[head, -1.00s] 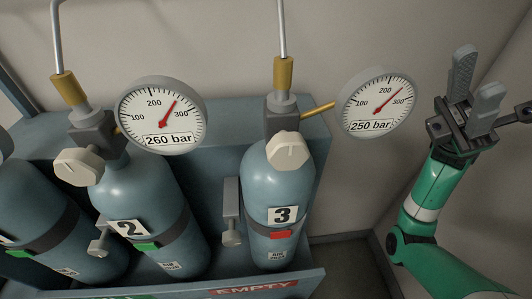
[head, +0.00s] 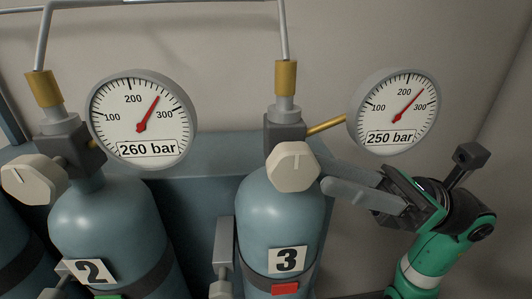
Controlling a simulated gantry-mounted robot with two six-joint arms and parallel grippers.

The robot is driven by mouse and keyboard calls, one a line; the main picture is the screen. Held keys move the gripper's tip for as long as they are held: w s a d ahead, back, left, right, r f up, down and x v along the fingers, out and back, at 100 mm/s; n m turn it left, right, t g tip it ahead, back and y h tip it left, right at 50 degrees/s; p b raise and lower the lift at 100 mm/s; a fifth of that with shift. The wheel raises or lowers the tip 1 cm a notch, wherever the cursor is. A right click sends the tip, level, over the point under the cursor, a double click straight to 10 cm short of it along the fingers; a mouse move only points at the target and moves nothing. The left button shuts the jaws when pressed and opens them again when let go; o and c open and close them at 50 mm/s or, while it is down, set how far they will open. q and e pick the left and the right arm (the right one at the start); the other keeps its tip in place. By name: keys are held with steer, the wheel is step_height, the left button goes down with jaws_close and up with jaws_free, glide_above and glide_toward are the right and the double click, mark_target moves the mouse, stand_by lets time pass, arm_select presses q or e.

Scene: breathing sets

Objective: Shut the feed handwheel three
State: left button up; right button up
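Cylinder 3 (head: 281,222) is blue-grey with a white number 3 label (head: 289,260). Its cream handwheel (head: 293,167) faces me on the dark valve block below the brass fitting. Its gauge (head: 393,111) reads 250 bar, with the red needle between 200 and 300. My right gripper (head: 328,177) comes in from the right, below that gauge. Its two grey fingers are apart and point left, with tips just right of the handwheel. Nothing shows between them; I cannot tell whether they touch the handwheel. My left gripper is out of view.
Cylinder 2 (head: 112,226) stands to the left with its own cream handwheel (head: 34,180) and a gauge (head: 143,119) reading 260 bar. A brass gauge stem (head: 326,125) passes just above my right fingers. The wall behind on the right is clear.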

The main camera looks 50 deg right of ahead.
mark_target(271, 157)
steer(key=b+x, duration=0.1)
steer(key=x, duration=0.7)
steer(key=shift+w+a+r, duration=0.1)
steer(key=shift+w+a, duration=0.2)
steer(key=shift+c, duration=0.2)
jaws_close()
